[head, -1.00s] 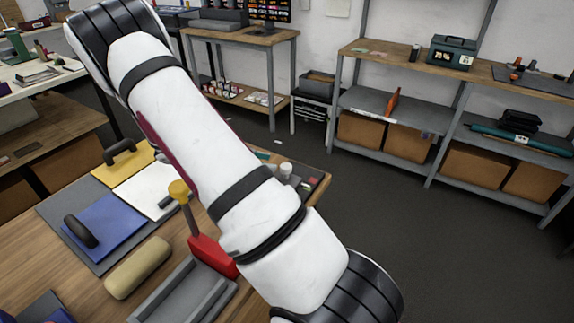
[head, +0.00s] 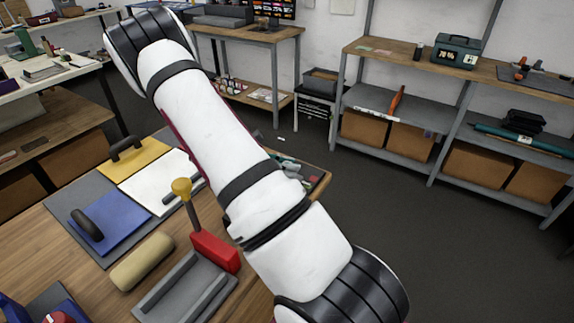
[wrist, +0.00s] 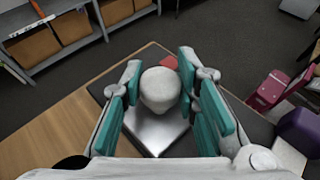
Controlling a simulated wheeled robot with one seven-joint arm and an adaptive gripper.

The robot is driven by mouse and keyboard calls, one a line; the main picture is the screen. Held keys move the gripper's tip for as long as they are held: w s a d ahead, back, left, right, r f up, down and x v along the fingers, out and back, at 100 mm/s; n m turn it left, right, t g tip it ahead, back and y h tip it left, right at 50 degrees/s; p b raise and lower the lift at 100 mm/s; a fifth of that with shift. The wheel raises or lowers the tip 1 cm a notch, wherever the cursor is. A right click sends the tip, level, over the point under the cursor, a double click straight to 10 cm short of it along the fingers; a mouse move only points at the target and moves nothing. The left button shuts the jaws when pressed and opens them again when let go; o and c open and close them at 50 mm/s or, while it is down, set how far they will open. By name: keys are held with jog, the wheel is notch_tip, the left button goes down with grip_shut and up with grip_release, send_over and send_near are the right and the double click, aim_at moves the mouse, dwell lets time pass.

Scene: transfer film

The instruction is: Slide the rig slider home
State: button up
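On the wooden table in the head view stands a red block (head: 216,250) with a post and a yellow knob (head: 181,187). A grey channelled rail (head: 188,288) lies in front of it. I cannot tell which part is the rig slider. My gripper (wrist: 158,78) shows only in the wrist view, with its teal-padded fingers apart. A pale rounded knob (wrist: 160,89) stands between the fingers, above a shiny grey plate (wrist: 155,128). Narrow gaps seem to show beside the knob. Whether it is the yellow knob I cannot tell.
A tan roll (head: 143,261), a blue pad (head: 112,222) with a black handle, a yellow pad (head: 138,160) and a white pad (head: 150,185) lie on the table. Shelving (head: 385,104) stands behind. Pink and purple things (wrist: 268,90) are at right in the wrist view. Floor beyond the table is open.

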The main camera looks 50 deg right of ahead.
grip_shut()
jog(key=a, duration=0.5)
jog(key=shift+s+p, duration=0.15)
jog(key=shift+p, duration=0.2)
jog(key=o, duration=1)
grip_release()
jog(key=v, duration=1.2)
jog(key=shift+s+a, duration=0.1)
